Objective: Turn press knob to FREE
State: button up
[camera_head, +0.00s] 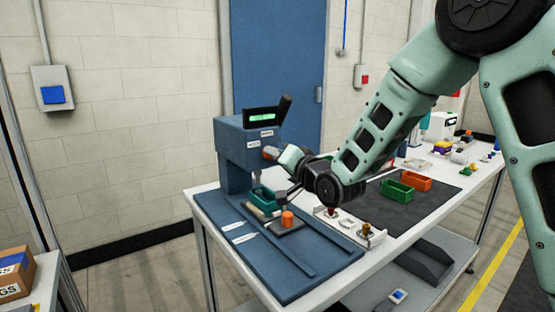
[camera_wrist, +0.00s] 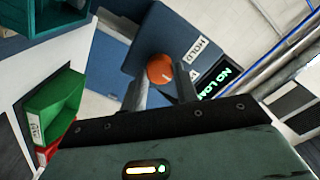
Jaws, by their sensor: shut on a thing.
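The press (camera_head: 232,150) is a blue machine standing at the left end of the workbench. Its round orange knob (camera_wrist: 160,69) sits on the press face, with a small pale mark on it. A white label reading HOLD (camera_wrist: 190,50) is beside the knob in the wrist view; no FREE label is legible. The display (camera_wrist: 217,78) glows green and seems to read NO LOAD; it tops the press in the head view (camera_head: 262,116). My gripper (camera_wrist: 161,90) is shut on the knob, one finger at each side. In the head view my gripper (camera_head: 275,154) reaches the press from the right, largely covering the knob.
A blue base plate (camera_head: 305,265) with rails lies below the press, carrying a teal part (camera_head: 263,198) and an orange cylinder (camera_head: 287,218). Small fixtures stand right of it. Green (camera_head: 397,191) and orange (camera_head: 417,181) bins sit on a dark mat (camera_head: 440,200).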

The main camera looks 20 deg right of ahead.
dwell(0.4)
jog(key=o, duration=1)
jog(key=b+v, duration=1.2)
jog(key=v, duration=0.5)
jog(key=shift+s+d, duration=0.1)
jog(key=shift+s, duration=0.1)
